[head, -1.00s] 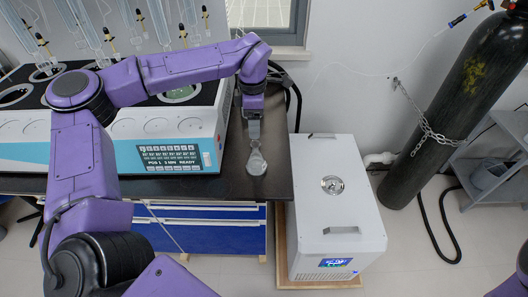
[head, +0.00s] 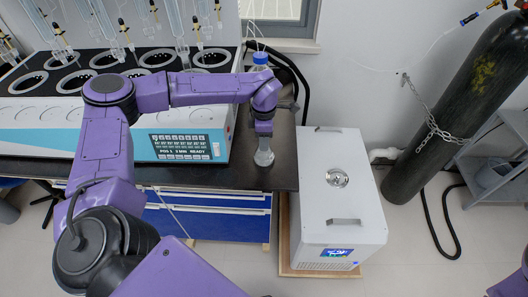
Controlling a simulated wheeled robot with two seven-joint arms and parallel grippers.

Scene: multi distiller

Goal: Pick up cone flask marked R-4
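A small clear cone flask (head: 264,157) stands upright near the right end of the dark bench. Any marking on it is too small to read. My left gripper (head: 264,143) points down right above it, with its fingertips at the flask's neck. The fingers are too small and partly hidden, so I cannot tell whether they are closed on the neck. My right gripper is out of view; only a bit of purple arm shows at the right edge.
The white and blue distiller (head: 185,148) with several round wells fills the bench to the left. A blue-capped bottle (head: 260,62) stands behind my forearm. A white box unit (head: 340,215) stands right of the bench, and a chained black gas cylinder (head: 450,110) farther right.

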